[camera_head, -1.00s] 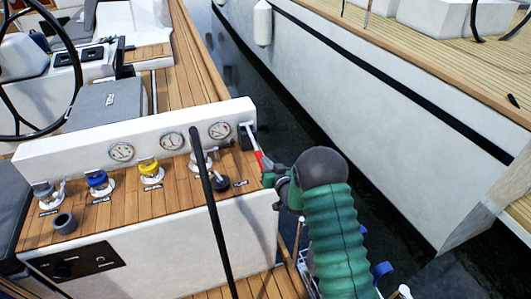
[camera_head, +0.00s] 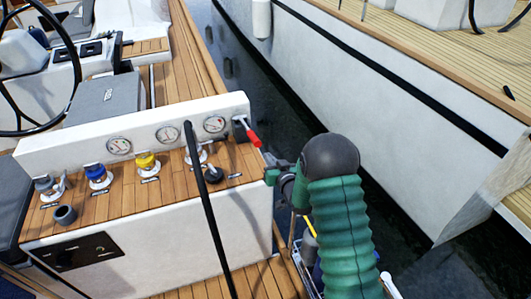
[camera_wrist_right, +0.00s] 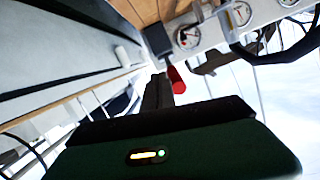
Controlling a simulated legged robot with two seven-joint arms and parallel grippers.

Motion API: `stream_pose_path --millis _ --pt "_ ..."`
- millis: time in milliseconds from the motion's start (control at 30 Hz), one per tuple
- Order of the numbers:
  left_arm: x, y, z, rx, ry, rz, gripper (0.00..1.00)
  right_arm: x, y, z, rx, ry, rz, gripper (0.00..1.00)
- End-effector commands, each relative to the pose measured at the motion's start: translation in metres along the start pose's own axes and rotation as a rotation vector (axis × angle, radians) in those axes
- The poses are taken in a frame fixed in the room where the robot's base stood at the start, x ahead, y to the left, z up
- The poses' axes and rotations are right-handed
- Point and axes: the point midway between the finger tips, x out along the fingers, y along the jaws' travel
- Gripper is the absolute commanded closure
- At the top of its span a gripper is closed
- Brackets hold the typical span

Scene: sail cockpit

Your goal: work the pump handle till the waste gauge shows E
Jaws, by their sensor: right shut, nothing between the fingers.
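The pump handle (camera_head: 253,138), a pale lever with a red grip, sticks out from a dark mount at the right end of the white gauge panel (camera_head: 70,150). Its red grip also shows in the wrist view (camera_wrist_right: 177,80), just right of my fingers. My right gripper (camera_head: 271,166) is below and right of the grip in the head view. In the wrist view my right gripper (camera_wrist_right: 158,88) has its dark fingers together and empty; I cannot tell whether they touch the grip. Of three round gauges, the rightmost (camera_head: 215,124) is closest to the handle. Gauge lettering is too small to read. My left gripper is out of view.
Grey, blue and yellow valves (camera_head: 147,164) stand on the wooden counter (camera_head: 125,200). A black pole (camera_head: 207,205) crosses in front of it. A steering wheel (camera_head: 75,70) is at the upper left. Dark water and another white hull lie to the right.

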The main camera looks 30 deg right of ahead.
Motion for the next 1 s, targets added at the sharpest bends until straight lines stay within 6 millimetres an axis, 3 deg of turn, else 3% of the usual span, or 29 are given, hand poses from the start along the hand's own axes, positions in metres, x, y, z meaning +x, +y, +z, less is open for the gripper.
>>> stream_pose_path --millis 100,300,1000 --pt "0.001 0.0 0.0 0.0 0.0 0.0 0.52 -0.025 -0.001 0.003 0.0 0.002 0.0 1.0" --pt "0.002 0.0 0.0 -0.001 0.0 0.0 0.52 -0.046 0.002 0.005 0.0 0.007 -0.001 1.0" --pt "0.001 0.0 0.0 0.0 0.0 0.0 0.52 -0.047 0.002 0.004 0.0 0.01 -0.002 1.0"
